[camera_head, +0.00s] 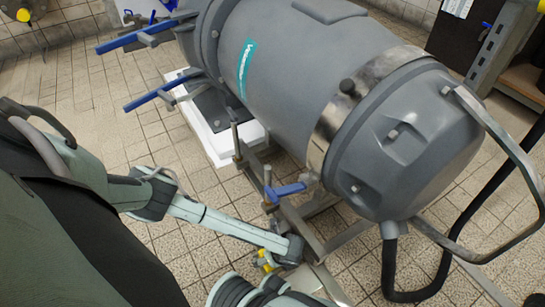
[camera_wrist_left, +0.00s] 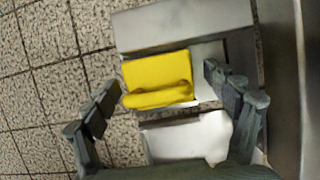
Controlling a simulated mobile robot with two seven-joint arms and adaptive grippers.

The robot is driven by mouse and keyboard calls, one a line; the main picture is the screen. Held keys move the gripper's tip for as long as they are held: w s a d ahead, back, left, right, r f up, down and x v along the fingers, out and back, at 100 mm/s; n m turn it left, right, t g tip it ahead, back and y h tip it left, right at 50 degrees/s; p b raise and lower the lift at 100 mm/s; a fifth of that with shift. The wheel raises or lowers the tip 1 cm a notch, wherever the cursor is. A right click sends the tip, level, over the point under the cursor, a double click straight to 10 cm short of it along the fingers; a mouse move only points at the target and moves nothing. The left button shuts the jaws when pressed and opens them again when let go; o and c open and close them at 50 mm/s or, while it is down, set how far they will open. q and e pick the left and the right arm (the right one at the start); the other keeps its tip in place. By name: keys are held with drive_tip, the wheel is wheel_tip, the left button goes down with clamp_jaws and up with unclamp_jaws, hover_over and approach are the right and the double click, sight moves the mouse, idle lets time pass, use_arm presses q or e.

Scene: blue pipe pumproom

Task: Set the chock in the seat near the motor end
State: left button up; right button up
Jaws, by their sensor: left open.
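The yellow chock (camera_wrist_left: 157,80), a block with a rounded ridge, is in the left wrist view, against a grey metal bar and a light plate. My left gripper (camera_wrist_left: 161,88) is open, with one finger on each side of the chock. The fingers look apart from it; whether either touches cannot be told. In the head view my left wrist (camera_head: 285,247) is low beside the frame under the big grey tank, and small yellow patches show next to it. I cannot tell which surface is the seat near the motor end. My right gripper is not in view.
The grey tank (camera_head: 300,75) with a steel band lies across a metal frame (camera_head: 310,222). A blue-handled valve (camera_head: 287,191) sticks out near my left arm. A bent rail (camera_head: 500,140) and dark hose (camera_head: 388,265) stand at right. Tiled floor at left is clear.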

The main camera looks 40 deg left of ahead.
use_arm(q)
wheel_tip(320, 180, up, 10)
idle(0.6)
